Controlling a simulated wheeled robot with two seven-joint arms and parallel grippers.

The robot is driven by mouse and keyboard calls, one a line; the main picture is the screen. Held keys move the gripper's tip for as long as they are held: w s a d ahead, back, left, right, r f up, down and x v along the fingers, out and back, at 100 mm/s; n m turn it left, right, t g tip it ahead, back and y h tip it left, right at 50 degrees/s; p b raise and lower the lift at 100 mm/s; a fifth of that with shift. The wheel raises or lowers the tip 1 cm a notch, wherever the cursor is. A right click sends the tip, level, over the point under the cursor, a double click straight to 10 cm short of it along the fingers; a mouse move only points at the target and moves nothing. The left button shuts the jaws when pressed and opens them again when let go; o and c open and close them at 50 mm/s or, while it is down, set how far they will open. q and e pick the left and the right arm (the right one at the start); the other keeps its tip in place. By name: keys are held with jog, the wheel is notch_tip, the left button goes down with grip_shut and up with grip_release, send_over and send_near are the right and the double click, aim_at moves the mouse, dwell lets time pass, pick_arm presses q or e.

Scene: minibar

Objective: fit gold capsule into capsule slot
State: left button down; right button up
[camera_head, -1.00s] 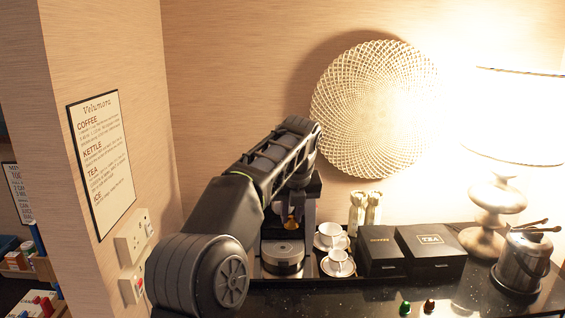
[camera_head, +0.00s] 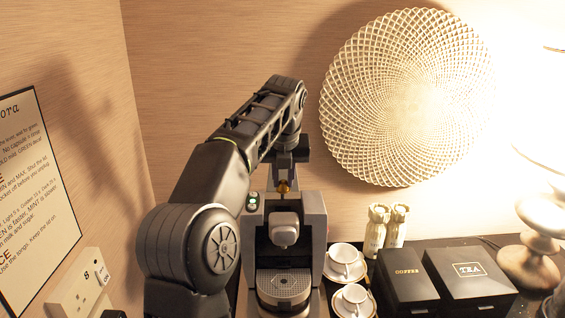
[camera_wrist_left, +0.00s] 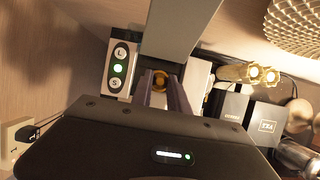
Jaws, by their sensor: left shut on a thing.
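My left gripper (camera_head: 284,178) reaches over the top of the black and grey coffee machine (camera_head: 315,222) and is shut on the gold capsule (camera_head: 283,187). The capsule shows just at the level of the machine's top edge in the head view; whether it touches the machine I cannot tell. In the left wrist view the capsule (camera_wrist_left: 161,80) sits between the two finger tips of the left gripper (camera_wrist_left: 163,88), beside the machine's button panel (camera_wrist_left: 119,68) with a green light. The capsule slot cannot be made out; the gripper and machine top hide it. My right gripper is not in view.
White cups on saucers (camera_head: 345,262), two gold-topped bottles (camera_head: 376,232), a black coffee box (camera_head: 405,280) and a tea box (camera_head: 470,278) stand right of the machine. A lamp (camera_head: 535,240) is at the far right. A wall socket (camera_head: 80,290) is at left.

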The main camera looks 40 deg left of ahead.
aim_at(283, 189)
pick_arm(q)
jog(key=shift+w+r, duration=0.1)
jog(key=shift+r, duration=0.15)
dwell(0.3)
jog(key=shift+f+b, duration=2)
jog(key=shift+f, duration=0.85)
jog(key=shift+r+p, duration=0.1)
jog(key=shift+p, duration=0.9)
jog(key=shift+f+b, duration=0.7)
jog(key=shift+f, duration=0.45)
